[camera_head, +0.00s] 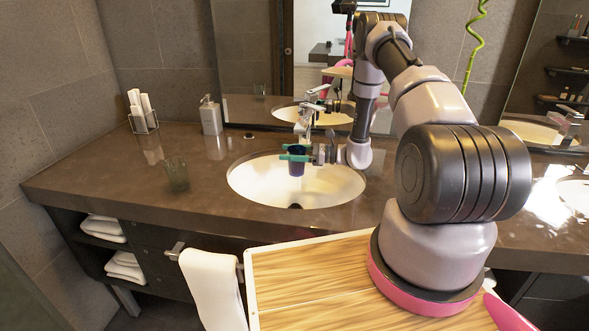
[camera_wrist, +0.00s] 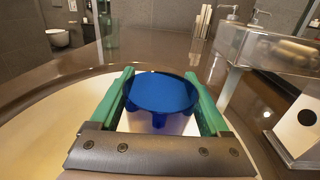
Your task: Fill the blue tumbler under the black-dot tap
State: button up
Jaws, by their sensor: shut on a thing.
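The blue tumbler (camera_head: 297,167) is held over the left white basin (camera_head: 250,185), below and close to the chrome tap (camera_head: 306,118). My gripper (camera_head: 295,153) has its green fingers on both sides of it. In the wrist view the tumbler (camera_wrist: 161,92) sits between the fingers of my gripper (camera_wrist: 163,98), its round blue top facing the camera. The tap (camera_wrist: 275,48) is at upper right there, and a white plate with a black dot (camera_wrist: 305,117) is right of the tumbler. No water stream is visible, and I cannot tell the tumbler's fill.
A clear glass (camera_head: 176,176) stands on the brown counter (camera_head: 110,180) left of the basin. A soap dispenser (camera_head: 210,116) and a holder of rolled white towels (camera_head: 143,112) stand behind. A mirror (camera_head: 260,60) backs the counter. Another basin (camera_head: 577,192) is at far right.

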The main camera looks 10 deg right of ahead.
jog(key=shift+w+d, duration=0.4)
jog(key=shift+w, duration=0.4)
jog(key=shift+w+d, duration=0.45)
jog(key=shift+w, duration=0.35)
jog(key=shift+w+d, duration=0.4)
jog(key=shift+w, duration=0.4)
dwell(2.5)
jog(key=s+a, duration=0.3)
jog(key=s, duration=0.5)
jog(key=shift+a, duration=0.15)
notch_tip(320, 180, up, 9)
jog(key=s+a, duration=0.1)
jog(key=s, duration=0.1)
jog(key=shift+s+f, duration=0.15)
jog(key=shift+s, duration=0.2)
dwell(0.6)
dwell(0.6)
